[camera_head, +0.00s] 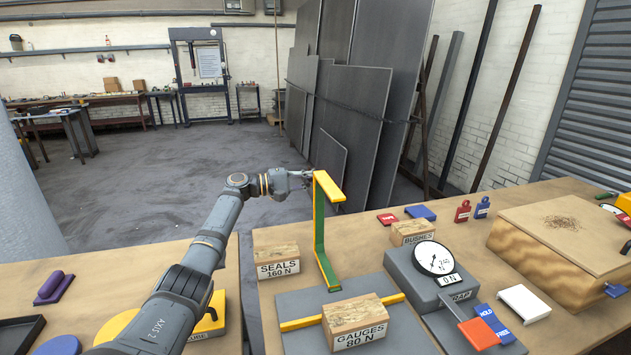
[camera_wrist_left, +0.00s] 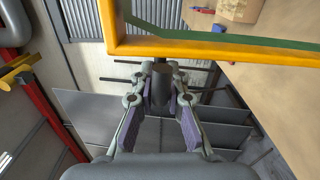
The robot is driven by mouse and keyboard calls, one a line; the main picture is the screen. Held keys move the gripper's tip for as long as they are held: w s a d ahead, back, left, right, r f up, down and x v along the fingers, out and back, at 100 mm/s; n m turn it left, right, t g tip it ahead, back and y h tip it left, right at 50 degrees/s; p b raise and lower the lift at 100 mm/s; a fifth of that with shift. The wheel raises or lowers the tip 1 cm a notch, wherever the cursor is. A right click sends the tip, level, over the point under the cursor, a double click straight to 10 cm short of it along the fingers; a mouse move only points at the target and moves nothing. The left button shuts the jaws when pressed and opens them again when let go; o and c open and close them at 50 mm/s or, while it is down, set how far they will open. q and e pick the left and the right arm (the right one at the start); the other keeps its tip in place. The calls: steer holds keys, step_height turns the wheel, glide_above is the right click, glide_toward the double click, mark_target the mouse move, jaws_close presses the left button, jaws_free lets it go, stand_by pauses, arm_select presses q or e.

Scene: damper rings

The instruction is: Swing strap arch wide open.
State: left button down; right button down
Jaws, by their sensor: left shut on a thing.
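The strap arch (camera_head: 320,235) is a yellow and green frame. It stands upright from the grey plate (camera_head: 297,303), its yellow top bar high above the table. My left gripper (camera_head: 306,180) is at its upper left side. In the left wrist view, the gripper's fingers (camera_wrist_left: 160,100) are closed around a dark round knob (camera_wrist_left: 160,82) beside the arch's yellow bar (camera_wrist_left: 200,48). The GAUGES 80 N block (camera_head: 357,318) sits on the plate over a yellow strip (camera_head: 300,323). My right gripper is not in view.
The SEALS block (camera_head: 277,262) stands left of the arch and the BUSHES block (camera_head: 412,233) to its right. A grey dial unit (camera_head: 425,285) reading 0 N, with a red-ended lever (camera_head: 478,333), stands right of the plate. Beyond the table is open floor.

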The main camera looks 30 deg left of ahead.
arm_select(q)
steer(key=c, duration=1.4)
jaws_free()
steer(key=shift+o, duration=0.2)
steer(key=v, duration=1.2)
